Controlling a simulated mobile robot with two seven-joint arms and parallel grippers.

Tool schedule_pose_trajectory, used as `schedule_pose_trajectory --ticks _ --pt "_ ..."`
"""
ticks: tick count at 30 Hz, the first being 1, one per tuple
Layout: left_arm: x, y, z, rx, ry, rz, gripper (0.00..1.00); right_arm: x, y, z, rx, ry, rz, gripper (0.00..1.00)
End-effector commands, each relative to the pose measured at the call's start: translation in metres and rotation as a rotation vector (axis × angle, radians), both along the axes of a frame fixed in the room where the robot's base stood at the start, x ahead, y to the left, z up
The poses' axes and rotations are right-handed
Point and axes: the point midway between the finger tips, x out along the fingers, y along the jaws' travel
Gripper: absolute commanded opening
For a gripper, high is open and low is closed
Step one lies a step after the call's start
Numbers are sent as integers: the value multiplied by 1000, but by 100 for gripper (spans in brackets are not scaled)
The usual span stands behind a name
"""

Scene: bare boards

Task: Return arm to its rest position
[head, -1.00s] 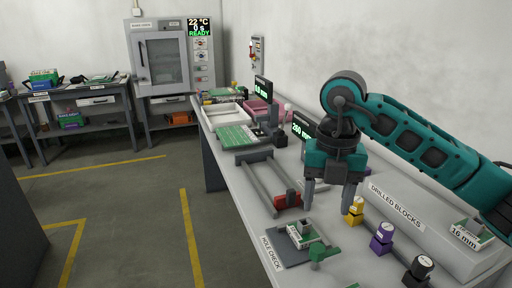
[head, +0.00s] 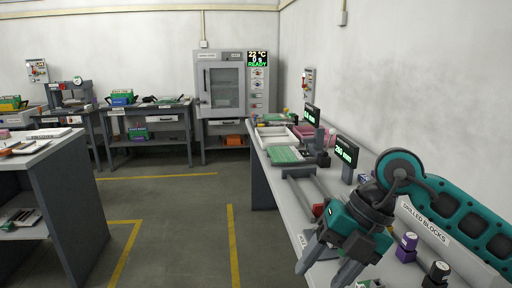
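My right arm comes in from the right over the long workbench (head: 262,172), with a teal and black body. My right gripper (head: 324,272) hangs low at the bottom of the head view, tilted, with its two grey fingers apart and nothing seen between them. My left arm and gripper are not in view.
A cabinet oven (head: 222,85) stands at the back. Open floor (head: 180,225) lies left of the bench.

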Motion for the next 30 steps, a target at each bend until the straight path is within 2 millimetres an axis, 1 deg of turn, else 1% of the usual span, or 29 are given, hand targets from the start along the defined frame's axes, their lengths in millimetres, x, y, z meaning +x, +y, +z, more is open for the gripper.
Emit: schedule_pose_trajectory --ticks 1,2,3,5,6,8,9,11,13,15,17,18,20,22,23,24,26,27,29,30 --pt "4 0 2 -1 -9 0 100 -11 26 0 128 9 42 60" --pt "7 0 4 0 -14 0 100 -17 41 3 211 10 62 60" --pt "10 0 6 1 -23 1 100 -24 60 9 325 11 83 60" --pt "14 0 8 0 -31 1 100 -35 85 22 501 12 99 60" --pt "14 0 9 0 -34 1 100 -41 99 33 620 14 99 60" --pt "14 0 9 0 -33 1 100 -47 115 51 795 14 80 60" --pt "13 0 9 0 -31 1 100 -49 123 65 908 13 53 60" --pt "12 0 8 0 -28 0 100 -50 129 86 1073 11 -1 60" --pt "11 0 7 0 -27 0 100 -46 129 108 1251 9 -92 60" --pt "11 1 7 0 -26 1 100 -37 122 126 1412 8 -212 60" --pt "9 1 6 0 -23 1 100 -26 110 137 1533 6 -337 60" --pt "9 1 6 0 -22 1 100 -18 100 141 1604 5 -429 60" --pt "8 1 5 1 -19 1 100 -5 83 142 1692 5 -583 60" --pt "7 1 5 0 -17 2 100 10 59 136 1767 8 -783 60" --pt "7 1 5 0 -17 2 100 17 48 130 1788 10 -874 60" --pt "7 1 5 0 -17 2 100 24 34 121 1806 17 -1000 60" --pt "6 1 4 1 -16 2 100 33 12 101 1811 27 -1194 60" --pt "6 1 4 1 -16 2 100 37 -3 85 1798 35 -1325 60" --pt "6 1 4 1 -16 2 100 38 -24 57 1754 56 -1523 60" --pt "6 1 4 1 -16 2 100 37 -36 35 1707 74 -1654 60"
